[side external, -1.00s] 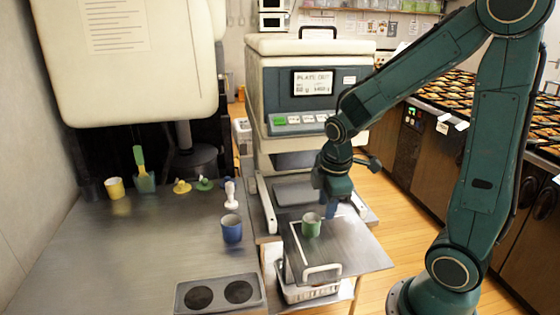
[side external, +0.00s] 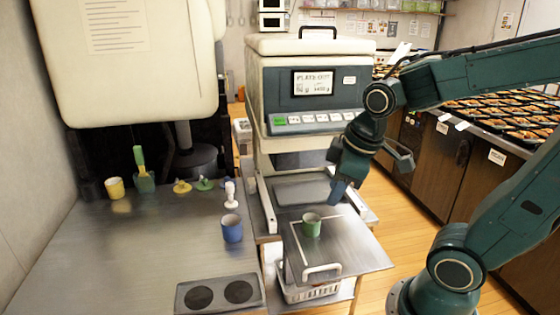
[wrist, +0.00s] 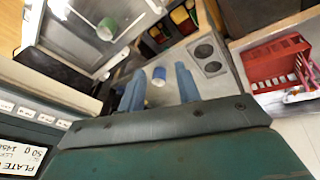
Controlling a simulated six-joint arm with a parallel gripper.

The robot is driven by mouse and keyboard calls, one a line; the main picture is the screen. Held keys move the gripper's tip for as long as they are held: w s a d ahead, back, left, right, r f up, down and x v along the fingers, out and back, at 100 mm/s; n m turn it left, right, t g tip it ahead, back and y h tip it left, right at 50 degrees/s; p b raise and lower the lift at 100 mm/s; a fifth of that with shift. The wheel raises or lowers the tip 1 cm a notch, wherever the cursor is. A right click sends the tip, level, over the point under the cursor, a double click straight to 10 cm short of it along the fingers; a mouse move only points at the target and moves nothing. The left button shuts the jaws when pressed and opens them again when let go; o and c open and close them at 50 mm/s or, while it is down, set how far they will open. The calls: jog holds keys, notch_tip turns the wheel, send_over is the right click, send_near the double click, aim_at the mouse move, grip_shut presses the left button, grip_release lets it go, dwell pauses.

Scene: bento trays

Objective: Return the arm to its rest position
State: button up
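My arm reaches in from the right side of the side external view. My gripper (side external: 338,192) hangs above the back right of the metal side shelf (side external: 350,262), clear of the cups. In the wrist view its two blue fingers (wrist: 160,88) stand apart with nothing held between them. A green cup (side external: 312,226) stands upright on the shelf; it also shows in the wrist view (wrist: 106,29). A blue cup (side external: 232,230) stands on the metal counter to the left. In the wrist view the blue cup (wrist: 158,74) appears between the fingers but far beyond them.
The labelled machine (side external: 315,95) stands close behind my gripper. A yellow cup (side external: 115,188) and small tools sit at the counter's back. A two-disc plate (side external: 220,294) lies at its front. A white basket (side external: 305,292) is under the shelf. Bento trays (side external: 500,112) line the right.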

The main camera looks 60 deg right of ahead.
jog(key=s+a+r+m+t, duration=0.1)
jog(key=s+a+r+m, duration=0.2)
jog(key=s+r, duration=0.1)
jog(key=shift+s+a+r+m+t+y, duration=0.2)
jog(key=shift+s+a+m+t+y, duration=0.15)
jog(key=shift+s, duration=0.5)
